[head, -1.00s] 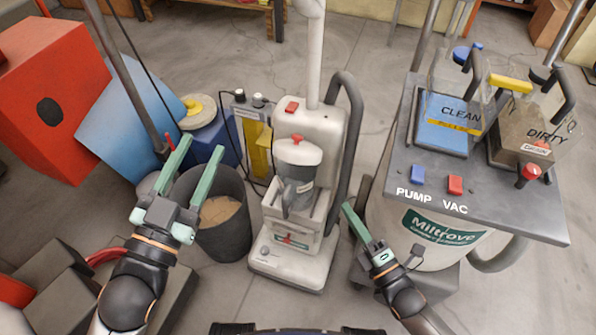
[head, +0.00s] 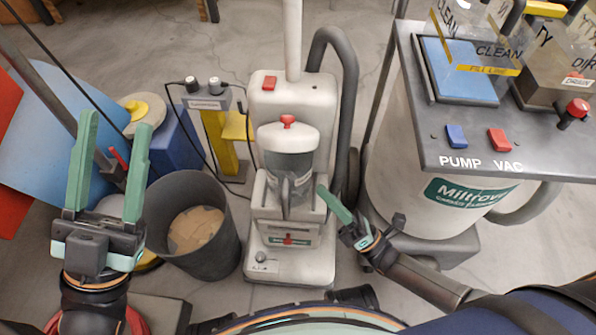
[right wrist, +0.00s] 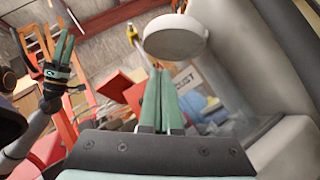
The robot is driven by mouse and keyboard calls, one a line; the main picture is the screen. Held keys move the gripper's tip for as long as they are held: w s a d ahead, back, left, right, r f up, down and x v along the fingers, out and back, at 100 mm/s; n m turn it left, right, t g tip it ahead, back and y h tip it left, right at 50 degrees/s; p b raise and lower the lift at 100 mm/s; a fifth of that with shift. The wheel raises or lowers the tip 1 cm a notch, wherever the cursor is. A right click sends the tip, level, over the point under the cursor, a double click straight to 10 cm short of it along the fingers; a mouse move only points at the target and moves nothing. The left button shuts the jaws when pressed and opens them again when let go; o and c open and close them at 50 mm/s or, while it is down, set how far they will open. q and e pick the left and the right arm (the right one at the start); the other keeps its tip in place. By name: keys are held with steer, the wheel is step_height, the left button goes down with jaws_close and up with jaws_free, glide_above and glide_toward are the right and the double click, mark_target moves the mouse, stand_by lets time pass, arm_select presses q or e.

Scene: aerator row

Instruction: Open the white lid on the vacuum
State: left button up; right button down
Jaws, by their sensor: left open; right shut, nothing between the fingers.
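The upright vacuum (head: 290,105) stands in the middle of the head view. Its white lid (head: 288,138) with a red knob (head: 287,121) sits on the grey clear dust cup (head: 293,180). In the right wrist view the lid (right wrist: 175,37) shows above and just right of my fingertips, apart from them. My right gripper (head: 321,188) is shut and empty, at the right side of the dust cup, lower than the lid. Its closed fingers show in the right wrist view (right wrist: 161,72). My left gripper (head: 115,120) is open and empty, pointing up, left of the bin.
A dark bin (head: 230,245) with cardboard stands left of the vacuum. A yellow post (head: 218,140) with a cord is behind it. The large Miltrove machine (head: 400,190) stands close on the right. The vacuum's grey hose (head: 347,100) arches along its right side.

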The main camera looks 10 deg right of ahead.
mark_target(304, 145)
steer(key=x, duration=0.9)
steer(key=shift+w+a+r, duration=0.15)
steer(key=shift+r, duration=0.1)
